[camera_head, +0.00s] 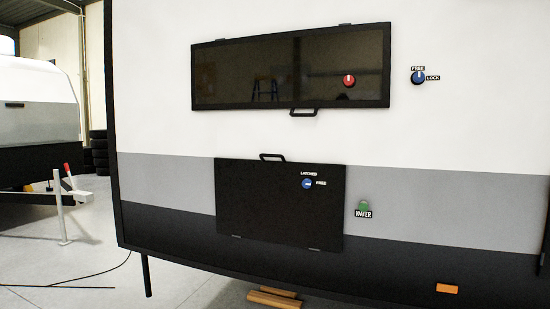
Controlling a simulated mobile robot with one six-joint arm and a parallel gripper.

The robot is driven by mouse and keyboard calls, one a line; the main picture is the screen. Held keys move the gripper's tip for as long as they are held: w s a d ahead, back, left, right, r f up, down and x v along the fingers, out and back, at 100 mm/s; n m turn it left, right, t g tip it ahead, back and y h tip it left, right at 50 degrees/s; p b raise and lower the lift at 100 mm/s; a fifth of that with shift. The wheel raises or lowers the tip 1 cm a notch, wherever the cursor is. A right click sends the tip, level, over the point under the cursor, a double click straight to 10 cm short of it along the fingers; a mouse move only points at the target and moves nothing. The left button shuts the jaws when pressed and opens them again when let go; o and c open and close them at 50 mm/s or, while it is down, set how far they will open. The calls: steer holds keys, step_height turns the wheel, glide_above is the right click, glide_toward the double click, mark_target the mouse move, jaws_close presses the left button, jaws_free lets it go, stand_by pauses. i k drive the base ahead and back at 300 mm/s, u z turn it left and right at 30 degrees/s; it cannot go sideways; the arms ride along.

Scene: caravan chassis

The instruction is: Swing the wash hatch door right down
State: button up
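The wash hatch door appears to be the black panel (270,212) low on the caravan's side. It looks shut, flush with the wall. A black bar handle (272,157) is at its top edge, and small hinges show along its bottom edge. A blue round knob (307,184) sits near its upper right corner, with LATCHED marked above it and FREE to its right. The knob's white mark appears to lie level, towards FREE. My gripper is not in view.
Above is a dark window (290,75) with a red knob (349,81) and a bottom handle (303,113). A blue FREE/LOCK knob (418,77) is right of it. A green WATER fitting (364,207) is right of the hatch. Wooden blocks (274,298) lie below.

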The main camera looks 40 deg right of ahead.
mark_target(263, 201)
steer(key=z, duration=0.15)
steer(key=i, duration=1)
steer(key=u, duration=0.1)
